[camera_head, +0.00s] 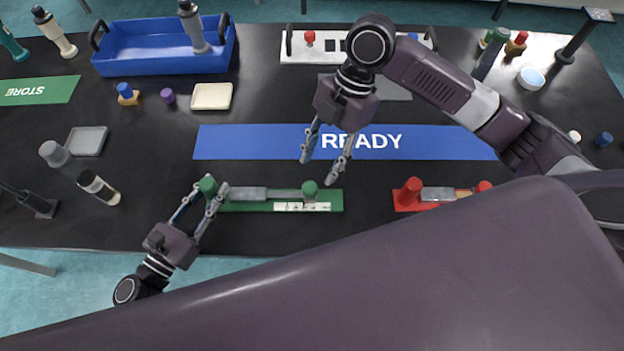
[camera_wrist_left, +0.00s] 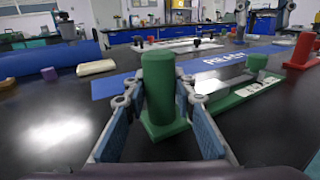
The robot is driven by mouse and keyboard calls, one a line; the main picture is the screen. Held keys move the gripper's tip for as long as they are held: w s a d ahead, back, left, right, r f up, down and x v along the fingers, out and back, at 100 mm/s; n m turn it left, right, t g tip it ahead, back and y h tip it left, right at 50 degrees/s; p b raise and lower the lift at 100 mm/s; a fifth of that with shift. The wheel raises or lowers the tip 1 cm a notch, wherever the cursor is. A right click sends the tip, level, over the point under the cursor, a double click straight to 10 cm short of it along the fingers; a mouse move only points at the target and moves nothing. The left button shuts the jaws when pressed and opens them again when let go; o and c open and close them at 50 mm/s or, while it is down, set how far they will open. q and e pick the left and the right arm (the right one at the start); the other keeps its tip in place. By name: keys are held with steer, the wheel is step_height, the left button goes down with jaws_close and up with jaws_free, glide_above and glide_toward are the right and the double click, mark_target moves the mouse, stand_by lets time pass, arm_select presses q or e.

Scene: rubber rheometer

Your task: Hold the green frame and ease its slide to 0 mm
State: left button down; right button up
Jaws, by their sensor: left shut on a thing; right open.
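The green frame (camera_head: 258,206) lies on the black table in front of the blue READY strip. It has a green post at its left end, a grey slide bar, a green knob (camera_head: 310,188) toward its right end and a white scale (camera_head: 302,207). My left gripper (camera_head: 212,190) is shut on the left post, which stands upright between its fingers in the left wrist view (camera_wrist_left: 160,88). My right gripper (camera_head: 318,172) is open and empty, its fingers pointing down above and behind the knob, apart from it.
A red frame (camera_head: 405,197) lies to the right, partly hidden by my arm. The READY strip (camera_head: 250,142) runs behind both frames. A blue tray (camera_head: 150,68), a cream block (camera_head: 211,96) and bottles stand at the left. A white panel (camera_head: 290,55) is at the back.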

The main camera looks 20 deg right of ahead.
mark_target(311, 187)
steer(key=x, duration=0.6)
steer(key=shift+a+f, duration=0.15)
steer(key=shift+f, duration=0.15)
jaws_close()
